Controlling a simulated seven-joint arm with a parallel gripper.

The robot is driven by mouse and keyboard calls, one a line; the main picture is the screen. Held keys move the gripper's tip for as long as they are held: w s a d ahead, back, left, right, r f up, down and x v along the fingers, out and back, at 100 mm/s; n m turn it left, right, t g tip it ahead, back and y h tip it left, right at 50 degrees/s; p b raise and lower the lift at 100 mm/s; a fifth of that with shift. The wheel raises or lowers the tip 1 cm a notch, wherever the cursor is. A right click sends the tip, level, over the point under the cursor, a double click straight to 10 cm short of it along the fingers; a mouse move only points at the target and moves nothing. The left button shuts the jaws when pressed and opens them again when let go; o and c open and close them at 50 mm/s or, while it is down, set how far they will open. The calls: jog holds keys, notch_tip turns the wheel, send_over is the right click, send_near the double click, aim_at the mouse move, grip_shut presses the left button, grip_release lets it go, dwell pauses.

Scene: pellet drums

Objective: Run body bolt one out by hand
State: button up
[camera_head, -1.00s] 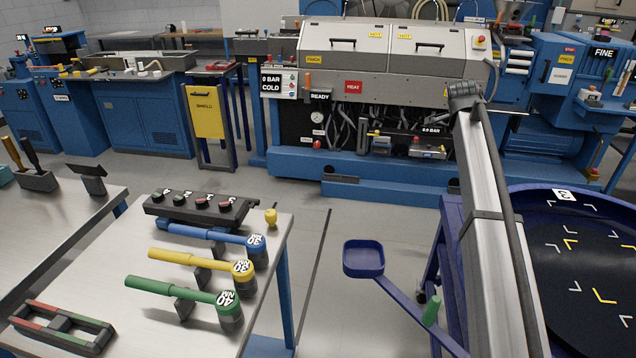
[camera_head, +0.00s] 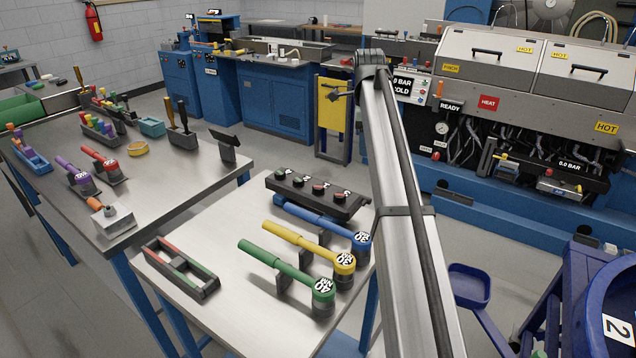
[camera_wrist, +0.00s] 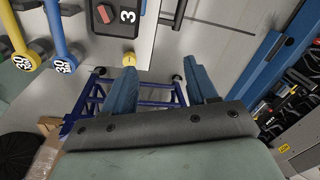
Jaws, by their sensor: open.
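I cannot pick out body bolt one in either view. In the wrist view my gripper (camera_wrist: 162,74) is open, its two blue fingers apart with nothing held between them. It is beyond the right edge of the small steel bench (camera_wrist: 90,65), with floor and a blue frame visible below. On this bench in the head view lie a green torque wrench (camera_head: 275,259), a yellow one (camera_head: 295,238) and a blue one (camera_head: 312,219). A black block (camera_head: 305,190) with several numbered red and green knobs sits behind them.
A red and green rack (camera_head: 178,268) lies on the bench's front left. A larger bench (camera_head: 140,180) at left carries tools. The blue machine (camera_head: 520,100) stands at back right. A blue tray (camera_head: 468,285) and a drum rim (camera_head: 600,300) are at right.

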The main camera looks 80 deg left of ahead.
jog(key=h, duration=0.1)
send_near(317, 186)
jog(key=shift+n+g, duration=0.3)
jog(key=shift+g, duration=0.1)
jog(key=f, duration=0.8)
jog(key=shift+w+f, duration=0.25)
jog(key=shift+w, duration=0.1)
jog(key=shift+d, duration=0.1)
jog(key=c, duration=1.1)
jog(key=shift+o, duration=0.2)
